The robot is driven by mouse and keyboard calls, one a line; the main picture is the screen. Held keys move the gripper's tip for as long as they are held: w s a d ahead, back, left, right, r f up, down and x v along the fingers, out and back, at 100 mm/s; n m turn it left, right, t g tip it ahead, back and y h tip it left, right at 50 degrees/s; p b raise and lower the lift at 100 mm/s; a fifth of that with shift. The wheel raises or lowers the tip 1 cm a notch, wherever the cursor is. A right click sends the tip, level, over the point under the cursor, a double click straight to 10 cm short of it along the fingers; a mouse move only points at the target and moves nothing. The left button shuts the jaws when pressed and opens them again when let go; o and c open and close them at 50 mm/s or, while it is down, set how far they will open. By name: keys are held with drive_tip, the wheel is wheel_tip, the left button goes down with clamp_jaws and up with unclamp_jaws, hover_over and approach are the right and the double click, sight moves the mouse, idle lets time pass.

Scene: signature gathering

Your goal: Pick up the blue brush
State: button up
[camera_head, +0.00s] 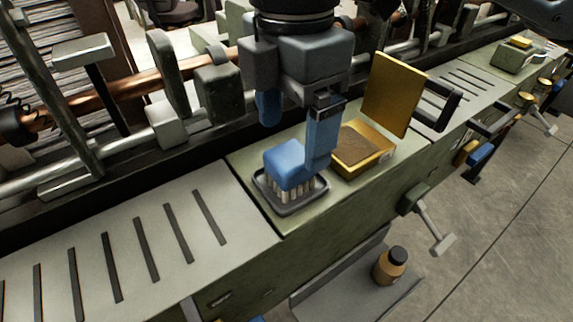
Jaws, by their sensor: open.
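The blue brush (284,164) has a blocky blue top and pale bristles pointing down. It rests upright in a small dark tray (292,206) on the green machine ledge. My gripper (293,146) is pointed down over the brush with its blue-tipped fingers apart. The right finger reaches down close beside the right side of the brush top, and I cannot tell whether it touches. The left finger shows higher in the picture, behind the brush top. No grip on the brush shows.
An open yellow box (364,156) with a brown inside and raised lid stands just right of the tray. Machine rods and clamps (168,78) run behind. A slotted pale plate (120,250) lies left. A brown bottle (389,266) stands on a lower shelf.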

sight(290, 154)
drive_tip(key=shift+w+a+f, duration=0.1)
drive_tip(key=shift+f, duration=2.6)
drive_tip(key=c, duration=1.1)
drive_tip(key=shift+o, duration=0.2)
drive_tip(key=shift+r, duration=0.1)
wheel_tip(290, 154, up, 4)
drive_tip(key=shift+r, duration=0.2)
drive_tip(key=s+d+r, duration=0.2)
drive_tip(key=d+r, duration=0.4)
drive_tip(key=d, duration=0.5)
drive_tip(key=shift+s+d+r, duration=0.15)
drive_tip(key=shift+d+r, duration=0.05)
drive_tip(key=shift+r, duration=0.05)
